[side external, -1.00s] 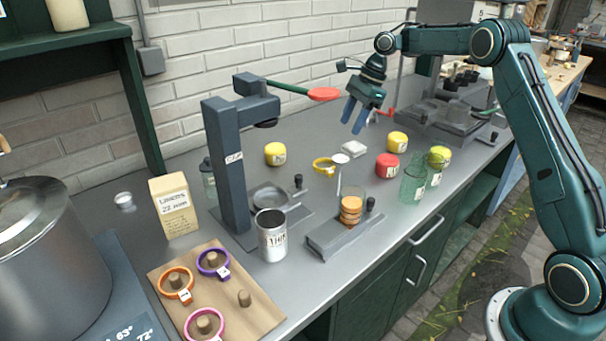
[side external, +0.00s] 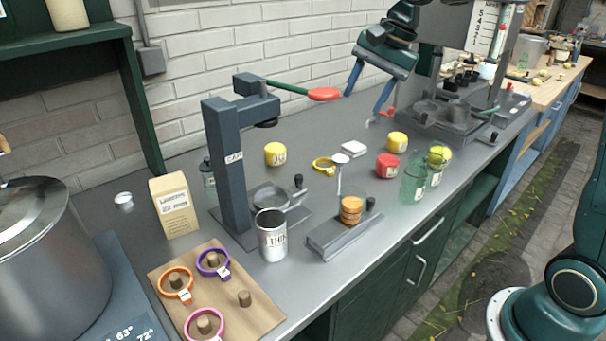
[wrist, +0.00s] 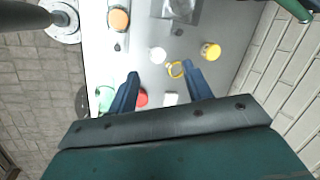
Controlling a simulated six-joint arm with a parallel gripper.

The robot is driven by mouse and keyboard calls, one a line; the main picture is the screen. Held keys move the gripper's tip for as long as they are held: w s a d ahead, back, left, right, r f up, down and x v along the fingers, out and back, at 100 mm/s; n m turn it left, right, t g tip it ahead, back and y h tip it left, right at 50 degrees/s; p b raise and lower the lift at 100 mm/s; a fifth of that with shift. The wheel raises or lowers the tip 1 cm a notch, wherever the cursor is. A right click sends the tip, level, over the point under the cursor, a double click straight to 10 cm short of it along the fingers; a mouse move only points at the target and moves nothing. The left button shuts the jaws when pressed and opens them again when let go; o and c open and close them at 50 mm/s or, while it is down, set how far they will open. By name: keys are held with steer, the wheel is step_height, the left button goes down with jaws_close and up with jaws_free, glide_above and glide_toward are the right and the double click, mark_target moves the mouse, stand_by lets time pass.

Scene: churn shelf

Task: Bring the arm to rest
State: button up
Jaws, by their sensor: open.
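My gripper (side external: 366,92) hangs in the air over the back of the grey bench, near the brick wall. Its two blue fingers are spread apart with nothing between them. In the wrist view the open fingers (wrist: 160,78) point down toward the bench, which lies well below them. The upper part of my arm runs out of the top of the side view.
A grey press (side external: 228,160) with a red-tipped lever (side external: 323,94) stands left of my gripper. Below are yellow jars (side external: 397,141), a red jar (side external: 387,166), green glasses (side external: 413,185) and a yellow ring (side external: 323,165). A dark machine (side external: 450,115) stands to the right.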

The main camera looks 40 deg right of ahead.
steer(key=s+a+r+n+t+h, duration=0.1)
steer(key=s+a+n, duration=0.15)
steer(key=s, duration=0.45)
steer(key=s+a+r+n, duration=0.1)
steer(key=s+a+n, duration=0.1)
steer(key=s+n, duration=0.3)
steer(key=s+f+n, duration=0.2)
steer(key=s, duration=0.5)
steer(key=s+f+n+t+h, duration=0.1)
steer(key=s+f+n, duration=0.2)
steer(key=s, duration=0.4)
steer(key=shift+d+f+n, duration=0.3)
steer(key=shift+d+n, duration=0.05)
steer(key=shift+d, duration=0.1)
